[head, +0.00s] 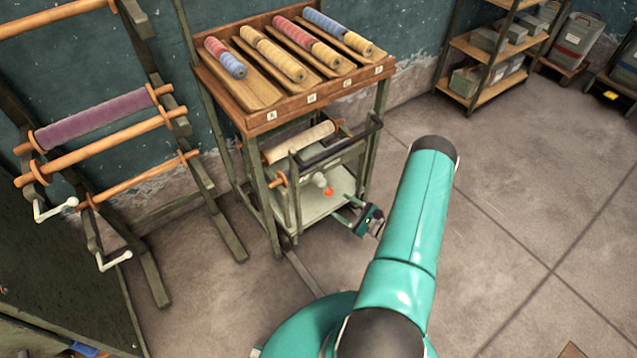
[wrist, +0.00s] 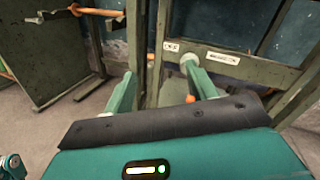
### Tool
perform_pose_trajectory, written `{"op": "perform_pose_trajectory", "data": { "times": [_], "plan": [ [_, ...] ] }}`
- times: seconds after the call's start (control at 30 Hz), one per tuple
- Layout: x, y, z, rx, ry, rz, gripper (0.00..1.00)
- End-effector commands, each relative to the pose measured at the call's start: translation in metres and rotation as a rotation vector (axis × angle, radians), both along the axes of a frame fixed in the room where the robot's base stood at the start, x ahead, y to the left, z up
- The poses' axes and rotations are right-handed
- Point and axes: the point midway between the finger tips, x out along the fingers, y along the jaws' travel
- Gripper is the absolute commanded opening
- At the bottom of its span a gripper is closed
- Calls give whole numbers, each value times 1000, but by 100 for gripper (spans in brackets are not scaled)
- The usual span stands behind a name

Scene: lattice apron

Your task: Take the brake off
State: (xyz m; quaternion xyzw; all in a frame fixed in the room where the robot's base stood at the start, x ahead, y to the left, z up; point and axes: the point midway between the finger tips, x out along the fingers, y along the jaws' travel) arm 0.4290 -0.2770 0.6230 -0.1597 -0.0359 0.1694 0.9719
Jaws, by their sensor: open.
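A low cart (head: 310,205) with a black push handle (head: 342,146) stands under the wooden rack. A pale round knob (head: 319,180) and a small orange-red part (head: 328,192) show on its near side; which of them belongs to the brake I cannot tell. My gripper (head: 350,208) is open at the cart's near right side, with the orange-red part beyond it. In the wrist view, my two teal fingers (wrist: 160,70) are apart, with a pale knob (wrist: 189,58) by the right fingertip. An orange piece (wrist: 190,98) shows lower between the fingers, partly hidden.
The wooden rack (head: 285,108) holds several coloured rolls above the cart, and its posts stand close to my gripper. A frame with orange rollers (head: 105,155) and white cranks stands at left. Shelves (head: 490,60) stand at the back right. The floor at right is clear.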

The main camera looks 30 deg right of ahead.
Motion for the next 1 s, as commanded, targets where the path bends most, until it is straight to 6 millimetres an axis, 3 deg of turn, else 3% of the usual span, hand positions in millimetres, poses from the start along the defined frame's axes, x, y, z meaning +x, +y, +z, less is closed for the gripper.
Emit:
{"op": "perform_pose_trajectory", "data": {
  "times": [0.3, 0.7, 1.0],
  "plan": [
    [27, 21, 50, -68, -2, 168, 57],
    [47, 54, 110, -168, 3, 374, 57],
    [52, 74, 140, -228, 9, 481, 57]
  ]
}}
